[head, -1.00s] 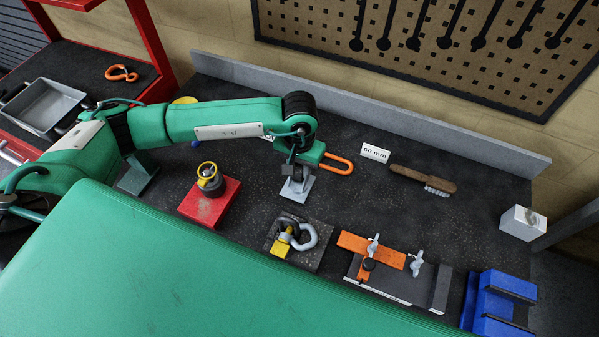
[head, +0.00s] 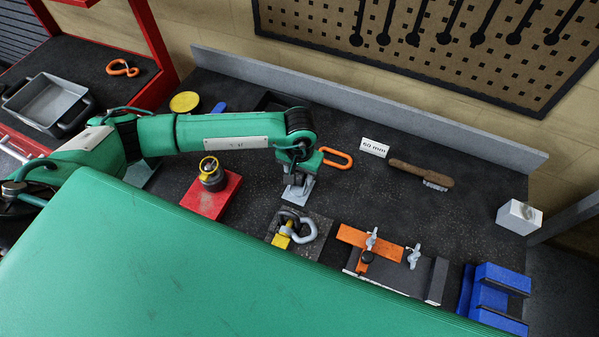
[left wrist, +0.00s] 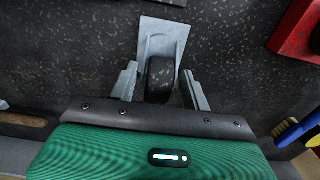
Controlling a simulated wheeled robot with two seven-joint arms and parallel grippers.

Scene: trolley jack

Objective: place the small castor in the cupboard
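The small castor, a dark wheel on a light grey plate (head: 297,193), sits on the dark bench top below my left gripper (head: 297,176). In the left wrist view the castor (left wrist: 160,77) has its wheel between the two grey fingers of my left gripper (left wrist: 159,72). The fingers are apart, with a gap visible on each side of the wheel. The plate shows beyond the fingertips. The gripper partly hides the wheel in the head view. My right gripper is not in view. I cannot make out a cupboard for certain.
An orange shackle (head: 336,157) lies just behind the gripper. A red block (head: 212,203) is to the left, a dark plate with a lifting ring (head: 312,250) in front. A wooden brush (head: 420,173) and white label (head: 374,147) lie right. A grey tray (head: 48,103) stands far left.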

